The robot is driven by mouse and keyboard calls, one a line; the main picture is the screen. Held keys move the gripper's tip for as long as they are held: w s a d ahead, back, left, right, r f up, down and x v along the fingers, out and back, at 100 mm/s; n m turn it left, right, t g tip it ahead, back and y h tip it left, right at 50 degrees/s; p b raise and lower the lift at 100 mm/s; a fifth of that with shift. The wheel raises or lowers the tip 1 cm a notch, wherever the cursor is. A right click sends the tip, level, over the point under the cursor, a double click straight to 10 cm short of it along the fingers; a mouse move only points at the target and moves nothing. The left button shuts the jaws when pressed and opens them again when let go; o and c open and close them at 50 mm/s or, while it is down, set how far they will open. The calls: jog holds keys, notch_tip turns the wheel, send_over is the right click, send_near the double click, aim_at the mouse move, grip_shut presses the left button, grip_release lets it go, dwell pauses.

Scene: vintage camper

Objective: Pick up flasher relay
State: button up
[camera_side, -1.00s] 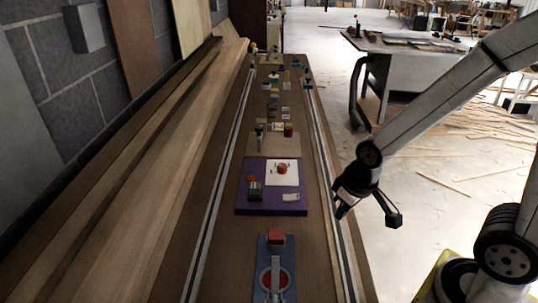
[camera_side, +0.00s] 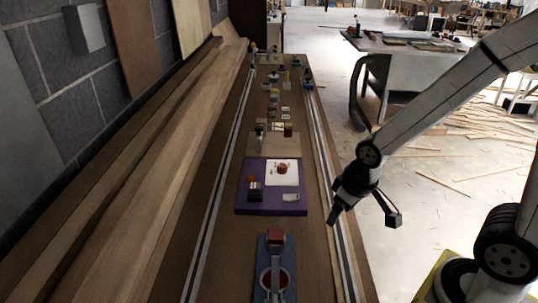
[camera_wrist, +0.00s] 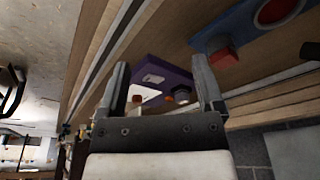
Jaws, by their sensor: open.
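A purple mat (camera_side: 243,205) lies on the long bench, with a white card (camera_side: 290,178) on it. An orange-red round part (camera_side: 282,169) sits on the card. I cannot tell which of these is the flasher relay. My gripper (camera_side: 338,208) is open and empty, above the bench's right edge, right of the mat and apart from it. In the wrist view, the mat (camera_wrist: 178,68) shows between the spread fingers (camera_wrist: 160,75).
A blue plate (camera_side: 262,252) with a red block (camera_side: 275,236) and a ring lies in front of the mat. Several small parts stand on the bench (camera_side: 225,240) behind the mat. Pale rails run along both bench sides. Stacked planks (camera_side: 120,160) lie at left.

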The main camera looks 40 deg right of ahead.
aim_at(249, 193)
dwell(0.3)
